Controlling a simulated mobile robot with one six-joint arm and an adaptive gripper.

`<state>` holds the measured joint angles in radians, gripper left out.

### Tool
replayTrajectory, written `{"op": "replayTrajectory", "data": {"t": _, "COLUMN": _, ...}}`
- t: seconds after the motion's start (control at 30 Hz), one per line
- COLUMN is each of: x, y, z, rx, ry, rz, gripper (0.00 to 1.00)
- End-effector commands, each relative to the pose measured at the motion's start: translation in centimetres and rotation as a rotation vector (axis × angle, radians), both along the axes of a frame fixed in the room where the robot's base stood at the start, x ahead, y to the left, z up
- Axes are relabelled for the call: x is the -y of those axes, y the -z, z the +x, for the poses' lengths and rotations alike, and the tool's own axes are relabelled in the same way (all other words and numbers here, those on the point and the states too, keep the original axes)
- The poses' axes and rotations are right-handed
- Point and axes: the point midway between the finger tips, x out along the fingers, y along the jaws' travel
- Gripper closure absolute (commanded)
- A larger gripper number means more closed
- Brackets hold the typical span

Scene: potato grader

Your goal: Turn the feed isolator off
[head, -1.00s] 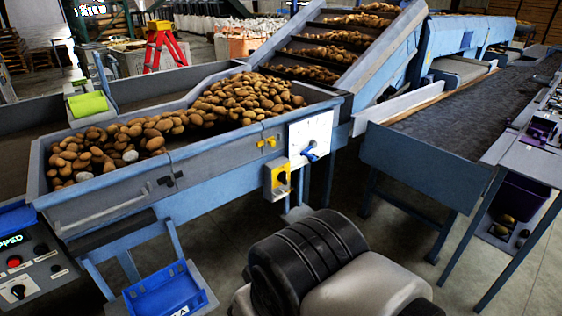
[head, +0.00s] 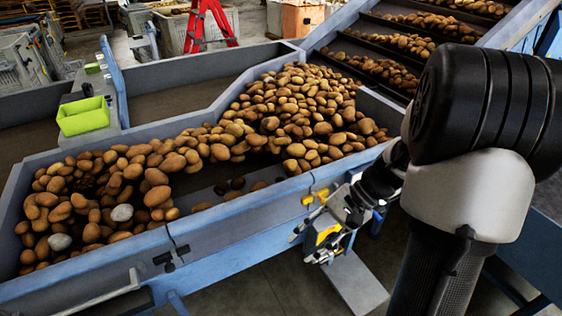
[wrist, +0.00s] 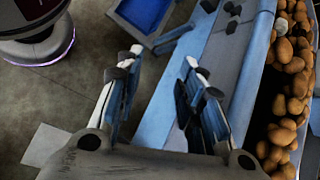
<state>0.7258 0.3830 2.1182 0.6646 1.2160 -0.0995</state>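The feed isolator (head: 329,234), a yellow box on the front of the blue hopper frame, is mostly hidden behind my gripper in the head view. Its knob and setting cannot be made out. My gripper (head: 308,246) is directly in front of the box from this viewpoint; whether it touches cannot be told. In the wrist view my gripper (wrist: 163,60) is open, with its two fingers well apart and nothing between them. The isolator cannot be made out in the wrist view.
The hopper (head: 232,222) holds many potatoes behind its front wall. A green bin (head: 83,117) sits on its far side. A blue tray (wrist: 143,14) shows at the top of the wrist view. Grey floor (wrist: 65,100) lies left of the gripper.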

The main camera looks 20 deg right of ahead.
Motion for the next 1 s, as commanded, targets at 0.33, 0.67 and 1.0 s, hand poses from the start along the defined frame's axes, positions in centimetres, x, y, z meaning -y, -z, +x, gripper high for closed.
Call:
{"op": "replayTrajectory", "data": {"t": 0.33, "x": 11.0, "y": 9.4, "z": 1.1, "rx": -0.052, "ry": 0.615, "rz": 0.515, "gripper": 0.65}}
{"op": "replayTrajectory", "data": {"t": 0.67, "x": 18.5, "y": 20.8, "z": -4.1, "rx": 0.060, "ry": 1.206, "rz": 0.923, "gripper": 0.65}}
{"op": "replayTrajectory", "data": {"t": 1.0, "x": 19.6, "y": 26.5, "z": -7.6, "rx": 0.151, "ry": 1.489, "rz": 1.085, "gripper": 0.65}}
